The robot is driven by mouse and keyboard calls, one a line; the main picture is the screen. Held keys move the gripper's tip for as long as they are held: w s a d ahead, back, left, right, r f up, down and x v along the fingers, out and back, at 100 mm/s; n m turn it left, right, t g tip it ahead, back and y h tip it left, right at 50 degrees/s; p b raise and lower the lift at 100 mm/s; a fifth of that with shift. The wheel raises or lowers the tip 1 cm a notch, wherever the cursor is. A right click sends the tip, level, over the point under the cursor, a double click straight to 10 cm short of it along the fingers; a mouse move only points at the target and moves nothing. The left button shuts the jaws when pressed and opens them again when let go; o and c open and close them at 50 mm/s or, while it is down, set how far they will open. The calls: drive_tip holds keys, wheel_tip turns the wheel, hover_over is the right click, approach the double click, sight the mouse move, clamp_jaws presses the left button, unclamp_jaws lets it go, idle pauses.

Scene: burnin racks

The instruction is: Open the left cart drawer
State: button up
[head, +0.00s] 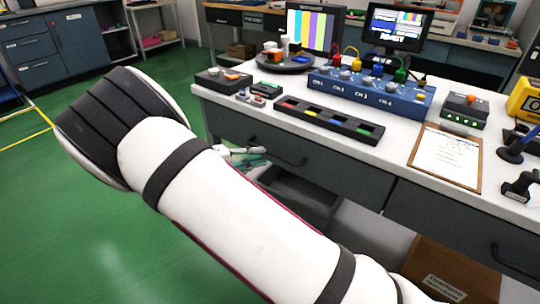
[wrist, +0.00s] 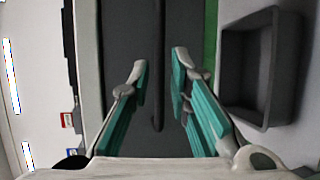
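The left cart drawer (head: 325,160) has a dark grey front under the white worktop, with a dark bar handle (head: 290,161). The front looks flush with the cart, so the drawer appears closed. My gripper (head: 250,157), with teal finger pads, is in front of the handle's left part, partly hidden by my arm. In the wrist view, my gripper (wrist: 160,68) is open. The dark handle (wrist: 158,105) runs lengthwise between the two fingers in the picture, with gaps on both sides. I cannot tell whether the fingertips reach past it.
A second drawer (head: 440,225) is to the right. Below are an open dark bin (wrist: 232,75) and a cardboard box (head: 455,270). The worktop (head: 395,158) holds a blue channel box (head: 370,92), a coloured tray (head: 325,122) and a clipboard (head: 447,157). Green floor is clear at left.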

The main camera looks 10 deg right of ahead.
sight(268, 153)
drive_tip(key=shift+b+x, duration=0.35)
drive_tip(key=shift+x, duration=2.15)
clamp_jaws()
